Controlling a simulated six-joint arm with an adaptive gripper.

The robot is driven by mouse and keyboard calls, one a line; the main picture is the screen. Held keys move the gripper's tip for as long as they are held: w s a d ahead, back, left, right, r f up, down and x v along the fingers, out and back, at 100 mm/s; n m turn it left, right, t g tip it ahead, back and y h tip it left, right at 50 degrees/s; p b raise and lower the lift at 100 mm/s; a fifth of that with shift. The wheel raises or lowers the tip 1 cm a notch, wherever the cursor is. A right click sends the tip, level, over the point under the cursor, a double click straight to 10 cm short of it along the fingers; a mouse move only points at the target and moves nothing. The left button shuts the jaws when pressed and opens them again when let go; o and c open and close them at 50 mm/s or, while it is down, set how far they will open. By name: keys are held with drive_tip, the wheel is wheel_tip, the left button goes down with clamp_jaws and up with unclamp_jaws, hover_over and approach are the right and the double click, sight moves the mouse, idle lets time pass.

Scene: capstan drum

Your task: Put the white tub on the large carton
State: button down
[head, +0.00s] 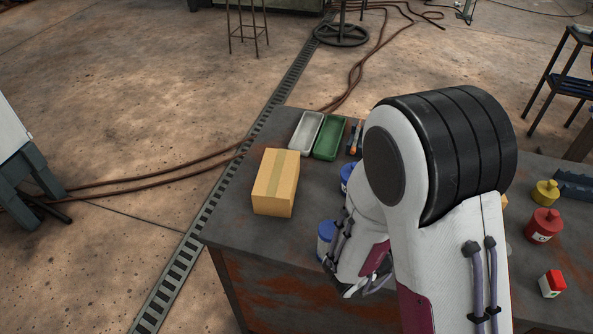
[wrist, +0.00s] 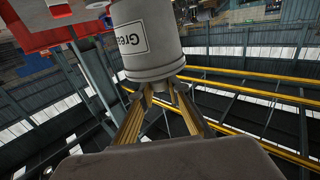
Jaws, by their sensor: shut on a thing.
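The white tub (wrist: 148,40) is greyish white with a black-lettered label, and it appears upside down in the wrist view. My gripper (wrist: 161,86) is shut on its narrow end, and both yellowish fingers touch it. In the head view my arm hides the tub, and I cannot make out the fingertips there. A tan carton (head: 276,182) with a tape strip stands on the left part of the workbench, upright, with its top bare. My wrist is to the right of the carton and apart from it.
On the workbench (head: 228,226), a white tray (head: 306,133) and green tray (head: 329,138) lie behind the carton. A blue-topped container (head: 326,240) stands close to my wrist. A yellow container (head: 545,192), red container (head: 543,225) and small red-and-white box (head: 552,283) stand at right.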

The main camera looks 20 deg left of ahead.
drive_tip(key=w+a+r+n+t+y, duration=0.35)
drive_tip(key=w+a+y, duration=0.3)
drive_tip(key=a, duration=0.35)
drive_tip(key=w+a+r+n+t+y, duration=0.2)
drive_tip(key=w+a+n+y, duration=0.4)
drive_tip(key=a, duration=0.4)
drive_tip(key=s+a+r+n+g+y, duration=0.1)
drive_tip(key=a+n+g+y, duration=0.4)
drive_tip(key=a+y, duration=0.8)
drive_tip(key=a+r+n, duration=0.1)
drive_tip(key=a+n, duration=0.2)
drive_tip(key=a, duration=0.6)
drive_tip(key=shift+s+r+g, duration=0.15)
drive_tip(key=shift+s+g, duration=0.2)
drive_tip(key=shift+s, duration=0.05)
wheel_tip(320, 180, down, 6)
drive_tip(key=shift+f, duration=0.2)
drive_tip(key=shift+f, duration=1.8)
